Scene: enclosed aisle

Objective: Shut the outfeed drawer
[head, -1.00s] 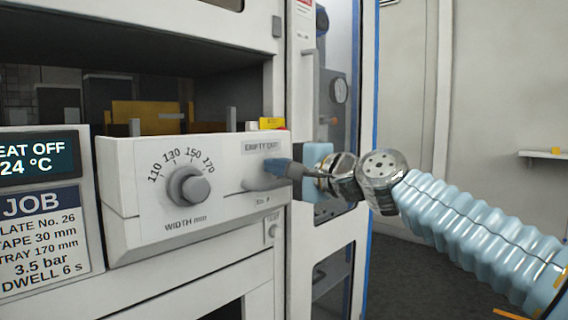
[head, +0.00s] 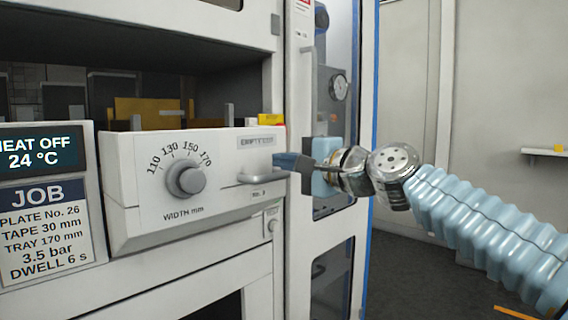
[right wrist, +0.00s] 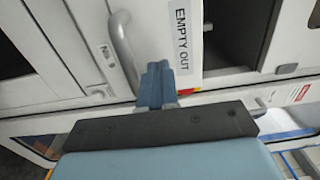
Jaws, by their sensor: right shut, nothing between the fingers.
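The outfeed drawer (head: 222,196) is a white box front with a "WIDTH mm" knob (head: 186,180), a grey bar handle (head: 258,179) and an "EMPTY OUT" label. It stands out from the machine face, so it looks open. My right gripper (head: 284,160) is shut and empty, its blue-grey fingertips at the right end of the handle, slightly above it. In the right wrist view the shut fingers (right wrist: 157,84) are beside the handle (right wrist: 124,48) and below the label (right wrist: 184,36); whether they touch the drawer front I cannot tell. My left gripper is out of view.
A job panel (head: 45,215) with a display stands left of the drawer. Above it is a dark opening with a yellow block (head: 150,112) inside. A glazed cabinet door (head: 330,100) with a blue edge is to the right. Open floor (head: 410,265) lies beyond my right arm.

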